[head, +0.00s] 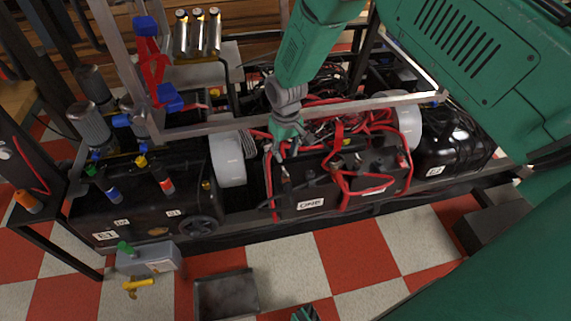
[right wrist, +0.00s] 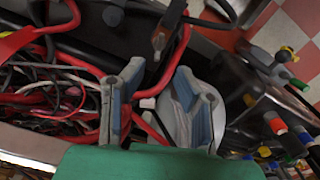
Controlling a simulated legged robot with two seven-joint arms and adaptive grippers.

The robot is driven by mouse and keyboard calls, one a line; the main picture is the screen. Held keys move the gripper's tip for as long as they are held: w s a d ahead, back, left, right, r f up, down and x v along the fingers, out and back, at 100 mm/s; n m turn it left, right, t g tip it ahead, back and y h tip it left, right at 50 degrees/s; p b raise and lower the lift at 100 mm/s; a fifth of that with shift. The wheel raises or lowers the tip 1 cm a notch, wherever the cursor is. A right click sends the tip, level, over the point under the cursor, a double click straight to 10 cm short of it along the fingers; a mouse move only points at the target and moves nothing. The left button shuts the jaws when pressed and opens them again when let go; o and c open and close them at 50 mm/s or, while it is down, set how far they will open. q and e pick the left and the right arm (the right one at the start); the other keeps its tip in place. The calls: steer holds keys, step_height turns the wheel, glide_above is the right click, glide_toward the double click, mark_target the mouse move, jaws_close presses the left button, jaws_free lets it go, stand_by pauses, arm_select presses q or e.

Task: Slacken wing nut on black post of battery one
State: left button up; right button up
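Battery one (head: 340,190) is the black box with a white "ONE" label, at the centre of the head view. My right gripper (head: 289,148) comes down from above over its left end. In the right wrist view the right gripper (right wrist: 160,88) is open, with nothing between its grey-blue fingers. A small metallic upright piece (right wrist: 158,42), perhaps the wing nut on its post, stands just beyond the fingertips and apart from them. The post's colour is unclear. A small green-and-dark part at the head view's bottom edge may be my left gripper (head: 305,314); its fingers cannot be made out.
Red and black cables (head: 345,125) crowd the space behind and over battery one. A white round part (head: 228,158) stands to the left.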

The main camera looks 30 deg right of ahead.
steer(key=shift+r, duration=1.65)
steer(key=s+f+p, duration=0.2)
steer(key=s+f, duration=0.1)
steer(key=s, duration=0.6)
steer(key=s+f+p, duration=0.2)
steer(key=s+f, duration=0.1)
steer(key=s, duration=0.5)
steer(key=s+r+p, duration=0.1)
steer(key=s+r, duration=0.1)
steer(key=s, duration=0.6)
steer(key=s+d+r+p, duration=0.1)
steer(key=s+r, duration=0.1)
steer(key=s, duration=0.7)
steer(key=shift+n+t, duration=0.3)
steer(key=shift+s+d+r, duration=0.1)
steer(key=shift+d, duration=0.05)
